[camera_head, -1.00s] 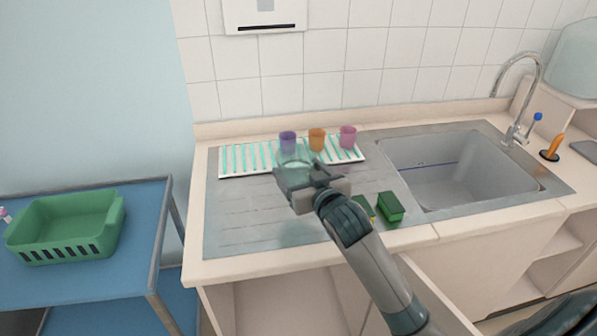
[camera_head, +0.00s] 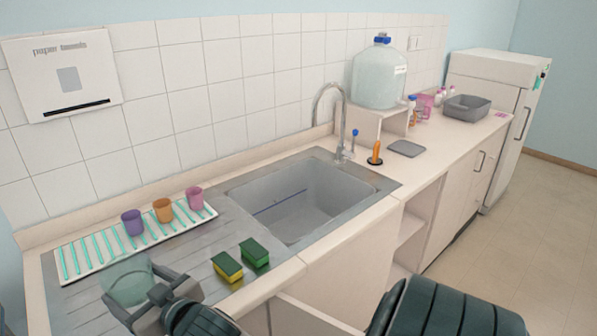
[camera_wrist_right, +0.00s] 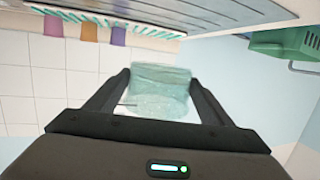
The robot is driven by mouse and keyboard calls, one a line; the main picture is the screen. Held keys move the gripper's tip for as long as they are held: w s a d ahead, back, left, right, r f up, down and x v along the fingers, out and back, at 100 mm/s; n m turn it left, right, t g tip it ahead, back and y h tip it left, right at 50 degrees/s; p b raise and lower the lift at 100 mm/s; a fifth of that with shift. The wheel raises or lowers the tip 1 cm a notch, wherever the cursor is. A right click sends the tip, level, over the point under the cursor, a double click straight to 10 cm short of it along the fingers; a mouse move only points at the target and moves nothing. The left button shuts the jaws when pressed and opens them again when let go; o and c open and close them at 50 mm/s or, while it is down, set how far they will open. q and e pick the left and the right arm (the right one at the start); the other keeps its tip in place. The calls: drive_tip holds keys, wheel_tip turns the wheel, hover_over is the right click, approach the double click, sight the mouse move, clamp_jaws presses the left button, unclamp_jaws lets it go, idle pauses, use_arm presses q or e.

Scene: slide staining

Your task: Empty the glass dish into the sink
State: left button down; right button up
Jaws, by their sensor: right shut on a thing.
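The glass dish (camera_head: 128,281) is a clear, pale green vessel at the lower left of the head view. My right gripper (camera_head: 150,300) is shut on it. The dish also shows between the two fingers in the right wrist view (camera_wrist_right: 160,92), with pale greenish contents that look like liquid. The dish is over the left part of the drainboard, in front of the striped rack. The grey sink (camera_head: 300,205) lies to the right of it, its basin apart from the dish. My left gripper is not in view.
Purple, orange and pink cups (camera_head: 163,210) stand on the striped rack (camera_head: 95,252) behind the dish. Two green-and-yellow sponges (camera_head: 254,252) lie on the drainboard (camera_head: 215,240) between dish and sink.

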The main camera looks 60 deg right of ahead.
sight(127, 298)
drive_tip(key=s+a, duration=0.3)
drive_tip(key=shift+s+r, duration=0.25)
drive_tip(key=shift+r, duration=0.15)
drive_tip(key=shift+w, duration=0.1)
